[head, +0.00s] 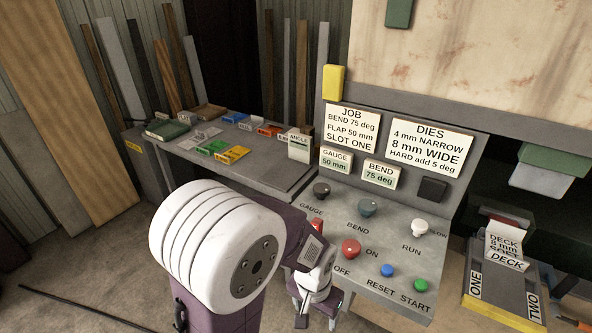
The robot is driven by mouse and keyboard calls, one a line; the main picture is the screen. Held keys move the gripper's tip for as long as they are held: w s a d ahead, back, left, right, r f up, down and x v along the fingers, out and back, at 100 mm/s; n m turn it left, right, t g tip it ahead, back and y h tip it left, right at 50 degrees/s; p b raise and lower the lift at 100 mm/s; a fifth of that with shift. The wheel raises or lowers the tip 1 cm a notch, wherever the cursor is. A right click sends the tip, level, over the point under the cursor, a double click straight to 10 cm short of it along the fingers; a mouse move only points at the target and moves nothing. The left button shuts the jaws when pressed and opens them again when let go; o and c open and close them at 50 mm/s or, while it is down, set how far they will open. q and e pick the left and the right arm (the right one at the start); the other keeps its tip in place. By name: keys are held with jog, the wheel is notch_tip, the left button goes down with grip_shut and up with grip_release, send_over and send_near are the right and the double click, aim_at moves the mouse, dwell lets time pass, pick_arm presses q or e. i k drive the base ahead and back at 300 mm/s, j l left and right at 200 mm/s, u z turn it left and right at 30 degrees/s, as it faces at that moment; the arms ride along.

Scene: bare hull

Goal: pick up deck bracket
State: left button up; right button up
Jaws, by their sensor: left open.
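No part that I can clearly tell as the deck bracket shows. At the right, a grey tray (513,288) with ends marked ONE and TWO carries a pale folded piece (507,246) lettered DECK and 8 mm; I cannot tell whether this is the bracket or a label. My left gripper (318,318) points down in front of the control panel, left of the tray and well apart from it. Its two fingers are apart with nothing seen between them. My left arm hides part of the floor and the panel's left side. My right gripper is not in view.
The sloped control panel (390,250) with knobs and buttons stands close behind my left gripper. Signs read slot one and 8 mm wide. A grey bench (250,172) at the back left holds coloured boxes and an angle gauge.

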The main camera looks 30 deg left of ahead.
aim_at(506, 252)
jog(key=u, duration=1.2)
jog(key=z, duration=1.75)
jog(key=i+j, duration=0.2)
jog(key=i, duration=0.25)
jog(key=i+j, duration=0.2)
jog(key=i, duration=0.25)
jog(key=i+j, duration=0.2)
jog(key=i, duration=0.3)
